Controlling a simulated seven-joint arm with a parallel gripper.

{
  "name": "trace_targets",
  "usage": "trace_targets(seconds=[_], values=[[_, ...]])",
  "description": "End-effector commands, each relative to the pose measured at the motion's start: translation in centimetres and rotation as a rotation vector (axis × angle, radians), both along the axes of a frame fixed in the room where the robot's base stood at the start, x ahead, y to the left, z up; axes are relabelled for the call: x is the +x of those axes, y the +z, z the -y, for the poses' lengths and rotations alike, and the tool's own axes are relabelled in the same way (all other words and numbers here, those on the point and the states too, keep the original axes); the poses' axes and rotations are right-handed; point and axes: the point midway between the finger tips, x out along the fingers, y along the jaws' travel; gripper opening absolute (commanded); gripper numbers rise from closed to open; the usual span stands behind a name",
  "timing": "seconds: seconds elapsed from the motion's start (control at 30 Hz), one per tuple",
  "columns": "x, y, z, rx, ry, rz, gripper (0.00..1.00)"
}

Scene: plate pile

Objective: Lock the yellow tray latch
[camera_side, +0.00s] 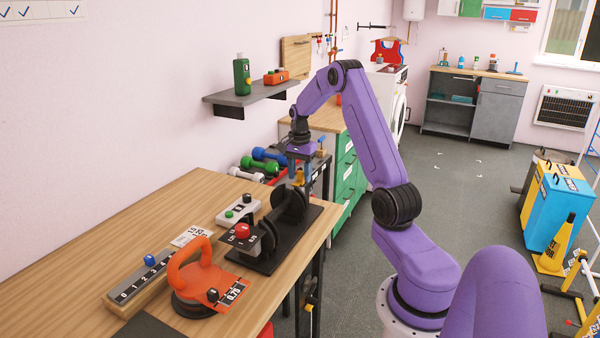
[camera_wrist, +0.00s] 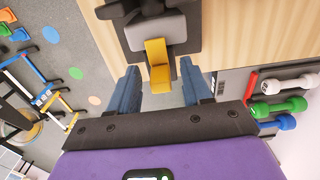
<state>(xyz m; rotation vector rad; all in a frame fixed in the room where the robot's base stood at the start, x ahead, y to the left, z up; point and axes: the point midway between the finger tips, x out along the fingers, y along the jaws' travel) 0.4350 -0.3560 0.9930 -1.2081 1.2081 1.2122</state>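The yellow latch (camera_wrist: 158,66) is a short tab on a grey block at the end of a black device (camera_wrist: 126,35). In the side view the black device (camera_side: 262,264) stands on the wooden table, and a small bit of the yellow latch (camera_side: 299,177) shows beside my fingers. My gripper (camera_wrist: 162,72) is open, with one blue finger on each side of the latch and visible gaps between. In the side view my gripper (camera_side: 300,172) is low over the device's far end. Contact with the latch cannot be made out.
Near the device are a red-button box (camera_side: 242,232), a white box with a green button (camera_side: 232,214) and an orange-handled piece (camera_side: 200,278). A numbered slider (camera_side: 140,280) lies farther left. Dumbbells (camera_side: 258,163) sit on a rack beyond the table edge. A shelf (camera_side: 250,97) hangs on the wall.

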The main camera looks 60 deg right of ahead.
Motion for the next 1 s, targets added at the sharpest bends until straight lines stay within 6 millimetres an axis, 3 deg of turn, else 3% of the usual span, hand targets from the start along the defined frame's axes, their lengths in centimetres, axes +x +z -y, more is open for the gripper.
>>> trace_targets(seconds=[0.27, 0.8, 1.0], values=[[0.1, 2.1, 0.1, -0.005, -0.001, 0.005, 0.49], [0.1, 13.2, 0.1, -0.003, 0.000, 0.004, 0.49], [0.1, 16.1, 0.1, -0.002, 0.000, 0.002, 0.49]])
